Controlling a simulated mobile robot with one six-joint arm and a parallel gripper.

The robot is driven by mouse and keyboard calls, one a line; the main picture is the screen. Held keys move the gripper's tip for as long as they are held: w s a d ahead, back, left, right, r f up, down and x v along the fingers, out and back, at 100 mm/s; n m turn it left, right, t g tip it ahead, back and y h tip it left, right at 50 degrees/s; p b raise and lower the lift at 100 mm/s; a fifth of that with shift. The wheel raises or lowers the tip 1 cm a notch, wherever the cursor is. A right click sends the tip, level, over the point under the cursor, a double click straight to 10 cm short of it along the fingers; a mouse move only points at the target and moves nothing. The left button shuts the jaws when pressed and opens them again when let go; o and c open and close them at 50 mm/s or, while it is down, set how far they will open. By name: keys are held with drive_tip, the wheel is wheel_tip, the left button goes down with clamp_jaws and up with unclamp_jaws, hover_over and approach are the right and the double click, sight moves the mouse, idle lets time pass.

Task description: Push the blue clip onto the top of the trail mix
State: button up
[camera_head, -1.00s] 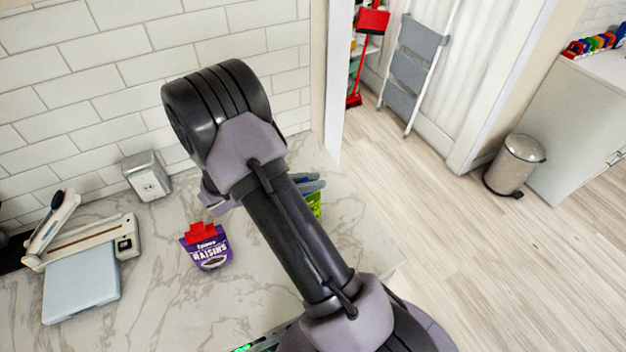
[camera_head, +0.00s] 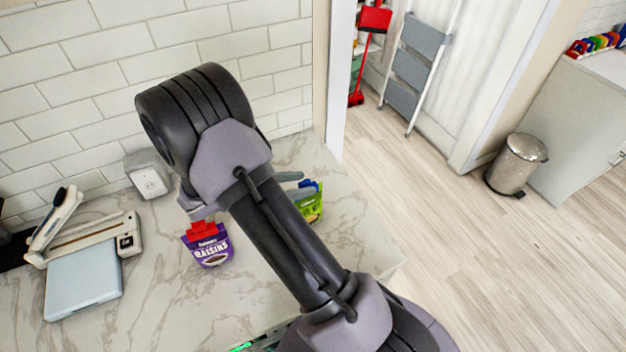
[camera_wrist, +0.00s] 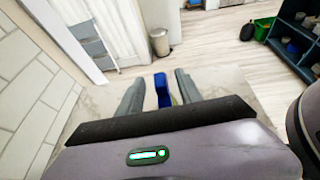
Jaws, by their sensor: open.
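The blue clip (camera_head: 309,186) shows at the top of a green bag (camera_head: 312,209), which I take as the trail mix, on the marble counter. My arm hides part of the bag. My gripper (camera_head: 292,185) is open, with its grey fingers close to the clip. In the wrist view the clip (camera_wrist: 162,90) stands between the two spread fingers of my gripper (camera_wrist: 159,78), with a gap on each side. A sliver of the green bag (camera_wrist: 173,100) shows beside the clip. I cannot tell how far down the clip sits on the bag.
A purple raisins bag (camera_head: 211,252) with a red clip (camera_head: 201,230) stands left of my arm. The tiled wall bounds the counter's back.

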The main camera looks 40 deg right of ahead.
drive_tip(key=p+v, duration=0.1)
drive_tip(key=v, duration=1.1)
drive_tip(key=shift+a, duration=0.35)
drive_tip(key=shift+r, duration=0.1)
